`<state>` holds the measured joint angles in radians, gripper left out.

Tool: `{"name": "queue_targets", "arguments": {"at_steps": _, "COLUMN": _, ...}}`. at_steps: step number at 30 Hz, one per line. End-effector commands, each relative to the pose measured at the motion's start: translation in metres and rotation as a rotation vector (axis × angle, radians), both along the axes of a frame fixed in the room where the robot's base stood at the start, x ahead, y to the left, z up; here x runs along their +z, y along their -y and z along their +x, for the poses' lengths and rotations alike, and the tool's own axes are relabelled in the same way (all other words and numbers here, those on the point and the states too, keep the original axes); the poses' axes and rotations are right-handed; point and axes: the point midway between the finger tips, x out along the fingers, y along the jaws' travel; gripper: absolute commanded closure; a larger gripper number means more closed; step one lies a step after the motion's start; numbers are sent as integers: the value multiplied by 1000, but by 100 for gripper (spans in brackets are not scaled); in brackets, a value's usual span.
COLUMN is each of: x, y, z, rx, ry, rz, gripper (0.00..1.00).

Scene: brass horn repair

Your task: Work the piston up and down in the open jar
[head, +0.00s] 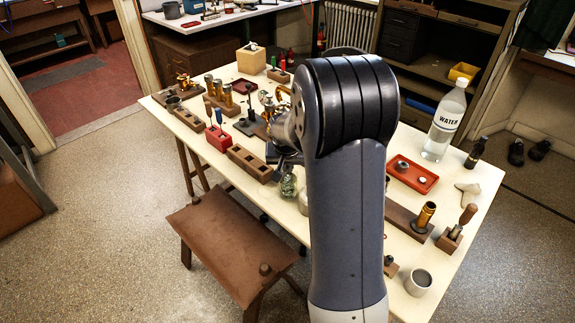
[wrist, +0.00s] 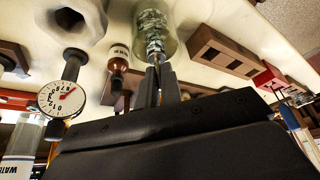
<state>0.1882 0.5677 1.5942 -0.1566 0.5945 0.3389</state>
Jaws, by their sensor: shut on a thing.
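The open glass jar (wrist: 169,40) stands in front of my gripper (wrist: 157,72) in the wrist view, at the top middle. In the head view the greenish jar (head: 288,186) is near the table's left front edge, beside my arm. A metal piston (wrist: 153,42) shows inside the jar, through the glass, with a ribbed look. My gripper is shut on the piston's upper end at the jar's mouth. How deep the piston sits is hard to tell. My arm and gripper body hide much of the area in the head view.
A small amber bottle (wrist: 118,57) and a round dial (wrist: 62,98) are near the jar. A slotted wooden block (head: 254,163) and red block (head: 218,139) lie to its left. A water bottle (head: 445,123) and red tray (head: 412,174) are right of my arm.

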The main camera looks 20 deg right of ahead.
Motion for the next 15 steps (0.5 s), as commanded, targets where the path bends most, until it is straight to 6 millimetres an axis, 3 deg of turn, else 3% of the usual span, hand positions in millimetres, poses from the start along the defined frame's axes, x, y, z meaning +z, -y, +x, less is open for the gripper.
{"name": "queue_targets", "arguments": {"at_steps": 15, "x": 34, "y": 0, "z": 1, "rx": -1, "ry": 3, "rz": 0, "gripper": 100}}
